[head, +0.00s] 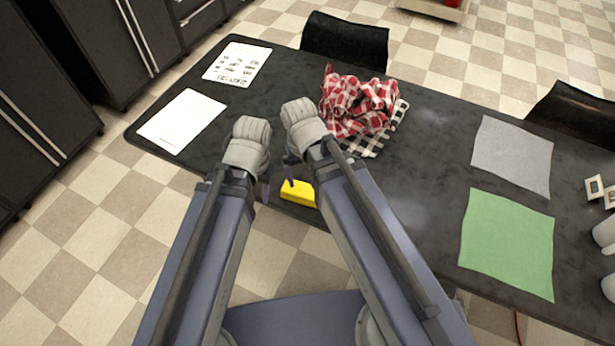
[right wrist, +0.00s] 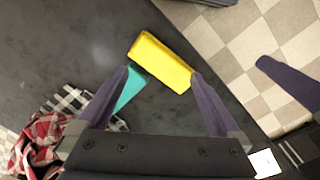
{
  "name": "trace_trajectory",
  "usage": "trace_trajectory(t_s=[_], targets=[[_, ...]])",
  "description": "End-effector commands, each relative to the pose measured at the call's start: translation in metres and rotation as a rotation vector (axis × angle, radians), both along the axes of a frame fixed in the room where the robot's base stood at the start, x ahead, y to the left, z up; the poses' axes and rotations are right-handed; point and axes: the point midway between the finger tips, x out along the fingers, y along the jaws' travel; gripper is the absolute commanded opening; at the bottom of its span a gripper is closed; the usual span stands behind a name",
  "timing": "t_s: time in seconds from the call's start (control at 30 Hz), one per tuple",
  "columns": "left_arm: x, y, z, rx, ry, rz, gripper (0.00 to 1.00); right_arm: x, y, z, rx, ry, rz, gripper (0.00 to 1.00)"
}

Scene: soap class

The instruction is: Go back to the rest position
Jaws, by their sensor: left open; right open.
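A yellow block, perhaps soap (head: 298,193), lies at the near edge of the dark table (head: 430,110). It also shows in the right wrist view (right wrist: 165,64), just beyond my right gripper's fingertips. My right gripper (right wrist: 160,78) is open and holds nothing that I can see; in the head view its fingers (head: 291,163) are partly hidden by its arm. A teal piece (right wrist: 130,88) shows beside its left finger. My left gripper (head: 264,190) hangs at the table's near edge, left of the block. One of its fingers shows in the right wrist view (right wrist: 287,82).
A crumpled red checked cloth (head: 350,100) lies on a black-and-white checked cloth (head: 373,142). Two white sheets (head: 182,120) lie at left. A grey sheet (head: 512,155) and a green sheet (head: 508,243) lie at right. White bottles (head: 605,235) stand at the right edge. Chairs (head: 345,40) flank the far side.

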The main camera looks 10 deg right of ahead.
Motion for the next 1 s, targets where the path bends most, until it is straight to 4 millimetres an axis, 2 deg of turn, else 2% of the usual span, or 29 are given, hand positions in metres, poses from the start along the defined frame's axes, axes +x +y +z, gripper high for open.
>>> trace_trajectory(t_s=[0.03, 0.2, 1.0], targets=[[0.000, 0.000, 0.000, 0.000, 0.000, 0.000, 0.47, -0.019, 0.008, 0.000, -0.009, 0.007, 0.091, 1.00], [0.000, 0.000, 0.000, 0.000, 0.000, 0.000, 0.47, -0.036, 0.018, 0.001, -0.026, 0.023, 0.247, 1.00], [0.000, 0.000, 0.000, 0.000, 0.000, 0.000, 0.47, -0.035, 0.018, 0.001, -0.026, 0.024, 0.253, 1.00]])
